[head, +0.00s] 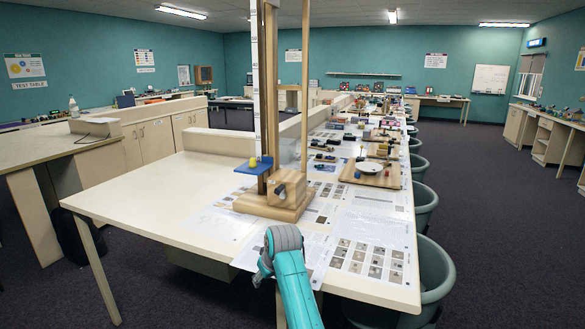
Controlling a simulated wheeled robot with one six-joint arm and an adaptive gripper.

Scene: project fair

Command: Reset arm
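My teal arm (296,290) rises from the bottom edge in the head view, to the right of the middle. It ends in view at a grey rounded joint (284,239), which shows against the near edge of the long pale table (150,190). My gripper cannot be seen. I cannot tell whether it holds anything.
A tall wooden tower on a wooden base (272,205) stands just beyond my arm, with a blue shelf (253,166) carrying a yellow ball (252,162). Printed sheets (372,258) and small items cover the table's right side. Grey-green bins (432,275) line its right edge. Dark carpet (490,220) lies open at right.

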